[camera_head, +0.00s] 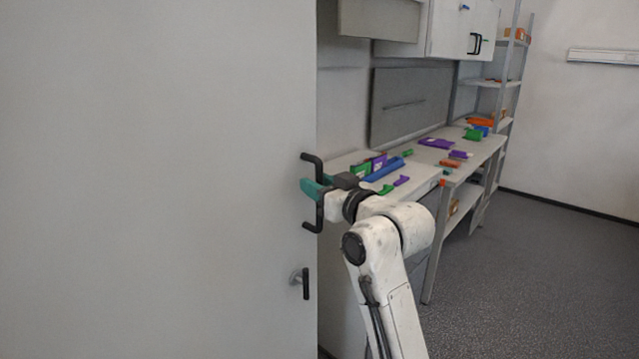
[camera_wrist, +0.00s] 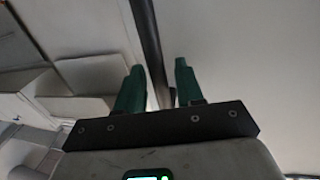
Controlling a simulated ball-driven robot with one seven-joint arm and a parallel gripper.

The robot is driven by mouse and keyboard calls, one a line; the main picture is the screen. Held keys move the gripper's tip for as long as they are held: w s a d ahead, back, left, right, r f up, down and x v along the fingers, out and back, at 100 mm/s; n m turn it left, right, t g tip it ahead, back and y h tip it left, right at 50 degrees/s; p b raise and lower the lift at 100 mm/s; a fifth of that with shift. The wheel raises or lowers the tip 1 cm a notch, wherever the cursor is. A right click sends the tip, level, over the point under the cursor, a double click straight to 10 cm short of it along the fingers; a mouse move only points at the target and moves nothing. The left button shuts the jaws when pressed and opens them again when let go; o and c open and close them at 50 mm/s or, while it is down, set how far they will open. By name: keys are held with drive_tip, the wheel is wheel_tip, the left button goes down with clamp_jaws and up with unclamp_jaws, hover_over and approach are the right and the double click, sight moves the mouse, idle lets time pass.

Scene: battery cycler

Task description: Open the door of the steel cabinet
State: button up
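The steel cabinet's door (camera_head: 160,180) is a large flat light-grey panel filling the left half of the head view. It appears shut. A black bow handle (camera_head: 308,227) stands upright near its right edge. My gripper (camera_head: 311,188) is at the middle of this handle. In the wrist view, my gripper (camera_wrist: 160,72) has its two green fingers apart, with the handle's black bar (camera_wrist: 149,40) running between them. A gap shows between the bar and the right finger, so the fingers are around the bar, not closed on it. Contact with the left finger is unclear.
A small latch with a dark lever (camera_head: 305,284) sits on the door below the handle. A workbench (camera_head: 425,178) with coloured parts stands to the right, with a shelf rack (camera_head: 490,84) behind. Open grey floor (camera_head: 530,270) lies at the right.

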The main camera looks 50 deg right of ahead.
drive_tip(key=shift+c, duration=0.2)
clamp_jaws()
idle(0.4)
